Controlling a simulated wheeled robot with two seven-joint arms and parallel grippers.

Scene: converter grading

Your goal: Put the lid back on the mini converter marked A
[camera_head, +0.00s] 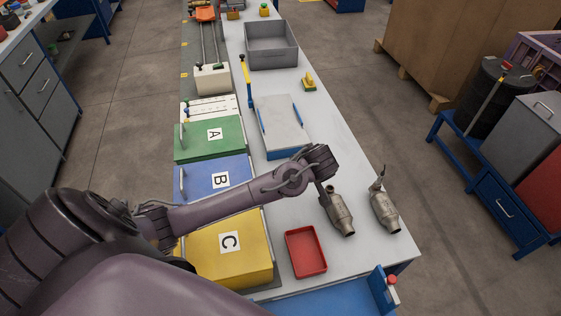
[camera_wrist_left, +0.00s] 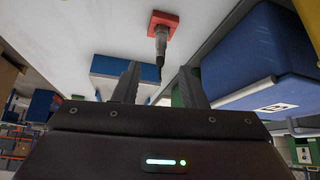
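The letter A shows on a green box (camera_head: 220,151), whose flat top looks closed. I cannot pick out a loose lid. My right gripper is out of view.
A blue box marked B (camera_head: 203,179) and a yellow box marked C (camera_head: 245,262) line the left side. A red tray (camera_head: 305,231) lies right of C. A white panel on a blue base (camera_head: 280,119) and a grey bin (camera_head: 272,62) are further back.

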